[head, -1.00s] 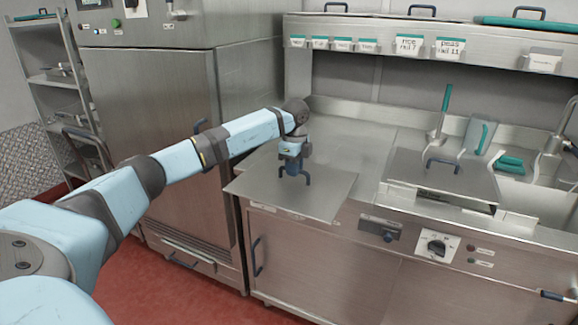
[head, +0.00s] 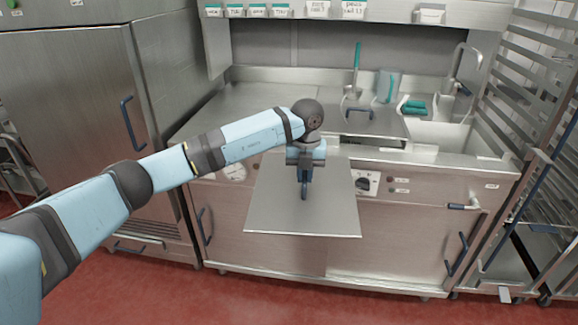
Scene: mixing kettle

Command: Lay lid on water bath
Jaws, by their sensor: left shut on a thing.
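My left gripper (head: 304,176) is shut on the dark blue handle of a flat square steel lid (head: 300,215). The lid hangs in the air, roughly level, in front of the counter's cabinet doors. A second flat steel panel with a blue handle (head: 357,112) lies on the counter behind it, right of the middle. A dark gap shows along that panel's front edge. I cannot tell for sure which part is the water bath; its opening is not clearly visible. My right gripper is not in view.
The steel counter (head: 255,103) has a bare top at the left. A sink (head: 440,133) with a faucet is at the right, with green-handled tools (head: 413,106) beside it. A tall cabinet (head: 75,95) stands left, a tray rack (head: 535,130) right. An overhead shelf runs above.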

